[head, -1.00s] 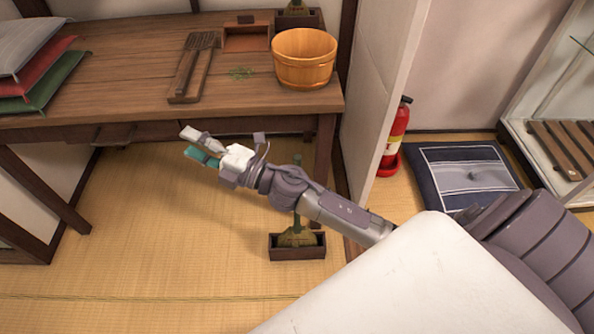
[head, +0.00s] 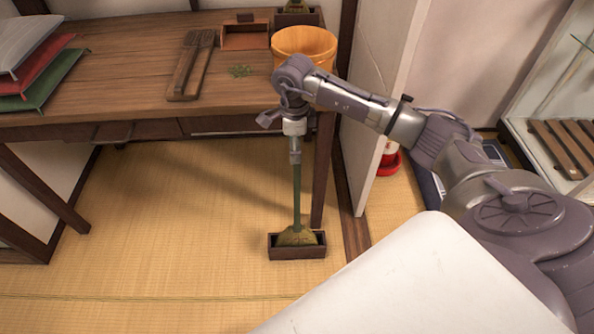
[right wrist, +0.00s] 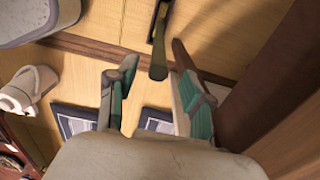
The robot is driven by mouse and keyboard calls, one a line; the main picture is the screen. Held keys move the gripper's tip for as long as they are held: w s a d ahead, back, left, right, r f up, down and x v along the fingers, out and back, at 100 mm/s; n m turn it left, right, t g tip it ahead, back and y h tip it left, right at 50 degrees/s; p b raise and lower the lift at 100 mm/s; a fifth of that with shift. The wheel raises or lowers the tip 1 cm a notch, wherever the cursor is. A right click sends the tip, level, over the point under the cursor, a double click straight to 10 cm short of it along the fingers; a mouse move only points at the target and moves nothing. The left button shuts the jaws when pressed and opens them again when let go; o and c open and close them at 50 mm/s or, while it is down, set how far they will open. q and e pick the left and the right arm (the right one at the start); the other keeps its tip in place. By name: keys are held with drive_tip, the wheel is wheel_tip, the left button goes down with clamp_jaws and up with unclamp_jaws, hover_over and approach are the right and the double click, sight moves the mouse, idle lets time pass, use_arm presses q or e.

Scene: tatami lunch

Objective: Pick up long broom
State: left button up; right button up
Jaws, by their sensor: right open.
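The long broom (head: 297,190) stands upright, its green handle rising from a bristle head in a small dark wooden box (head: 298,253) on the tatami. My right gripper (head: 295,156) points down at the top of the handle in the head view. In the right wrist view its two fingers are spread apart, and the broom handle (right wrist: 158,62) shows between them. The fingers look open and not closed on it; whether one touches the handle I cannot tell. My left gripper is not in view.
A wooden table (head: 120,75) stands at the back with cushions (head: 35,75), a dark wooden utensil (head: 190,65) and a wooden tub (head: 315,45). Its right leg (head: 325,170) is close to the broom. A white partition (head: 385,80) stands to the right. Tatami at left is clear.

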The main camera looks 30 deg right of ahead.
sight(297, 170)
drive_tip(key=f, duration=0.4)
drive_tip(key=f+b, duration=0.1)
drive_tip(key=f, duration=0.4)
drive_tip(key=shift+s+d, duration=0.15)
drive_tip(key=shift+d, duration=0.05)
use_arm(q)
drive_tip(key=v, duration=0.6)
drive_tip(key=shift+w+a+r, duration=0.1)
use_arm(e)
drive_tip(key=shift+c, duration=0.3)
clamp_jaws()
